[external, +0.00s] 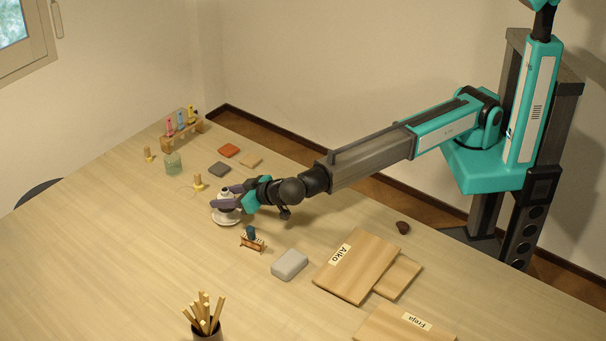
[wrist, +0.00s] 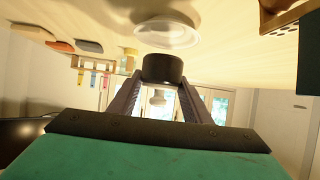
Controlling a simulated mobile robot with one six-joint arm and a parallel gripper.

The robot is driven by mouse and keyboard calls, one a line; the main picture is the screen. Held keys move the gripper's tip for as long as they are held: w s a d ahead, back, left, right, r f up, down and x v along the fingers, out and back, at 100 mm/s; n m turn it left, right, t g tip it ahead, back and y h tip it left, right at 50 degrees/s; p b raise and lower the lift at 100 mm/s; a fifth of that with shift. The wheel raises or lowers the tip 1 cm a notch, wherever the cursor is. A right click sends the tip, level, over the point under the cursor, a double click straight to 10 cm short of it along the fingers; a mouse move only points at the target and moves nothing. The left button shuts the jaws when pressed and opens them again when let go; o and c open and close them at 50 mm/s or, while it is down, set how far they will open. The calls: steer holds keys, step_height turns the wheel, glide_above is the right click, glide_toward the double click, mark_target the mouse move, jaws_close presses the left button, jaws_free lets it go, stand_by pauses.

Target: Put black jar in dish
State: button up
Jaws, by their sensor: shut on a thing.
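My gripper (external: 227,196) reaches down and left over the table in the external view. In the wrist view, which looks upside down, its fingers (wrist: 160,88) are closed on the black jar (wrist: 162,68). The white round dish (external: 228,219) lies on the table under the fingers; it also shows in the wrist view (wrist: 167,33), just past the jar. The jar is over or close to the dish; whether it touches it I cannot tell. In the external view the fingers hide much of the jar.
A small wooden stand (external: 252,243) holding a dark item is close, right of the dish. A grey block (external: 290,264) and name-labelled boards (external: 357,265) lie further right. A yellow-based item (external: 198,183) stands behind.

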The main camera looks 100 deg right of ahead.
steer(key=shift+f+p, duration=0.6)
steer(key=shift+f, duration=0.85)
steer(key=shift+f+b, duration=0.6)
steer(key=shift+b, duration=0.35)
steer(key=o, duration=1.3)
steer(key=shift+c, duration=0.2)
steer(key=shift+r+p, duration=0.3)
steer(key=shift+p, duration=0.15)
steer(key=shift+r+p, duration=0.3)
steer(key=shift+p, duration=0.2)
steer(key=b+v, duration=0.3)
steer(key=v, duration=0.9)
steer(key=shift+s, duration=0.1)
